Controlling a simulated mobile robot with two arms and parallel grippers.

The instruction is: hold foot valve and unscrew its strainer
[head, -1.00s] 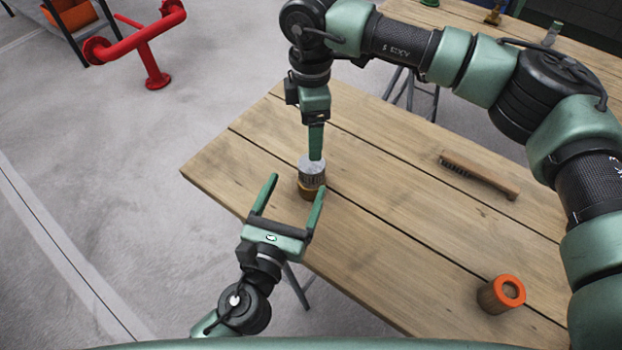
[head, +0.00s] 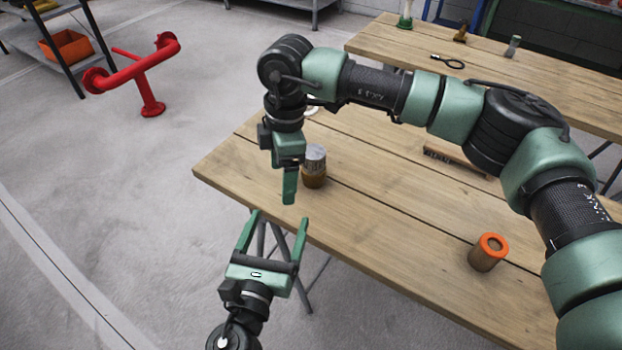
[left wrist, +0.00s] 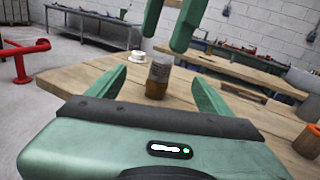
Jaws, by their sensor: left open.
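The foot valve (head: 314,178) stands upright near the left edge of the wooden table, a brass body with its grey mesh strainer (head: 314,157) on top. Both also show in the left wrist view, the body (left wrist: 157,88) below the strainer (left wrist: 160,70). My left gripper (head: 280,216) is open and empty, off the table's edge. In its wrist view the valve stands beyond and between its fingers. My right gripper (head: 289,200) points down, left of the valve and apart from it. The left wrist view shows its two fingers (left wrist: 170,35) spread with nothing between them.
A white round part (left wrist: 123,62) sits behind the valve. A second table (head: 400,43) stands behind. A red pipe stand (head: 150,95) is at left.

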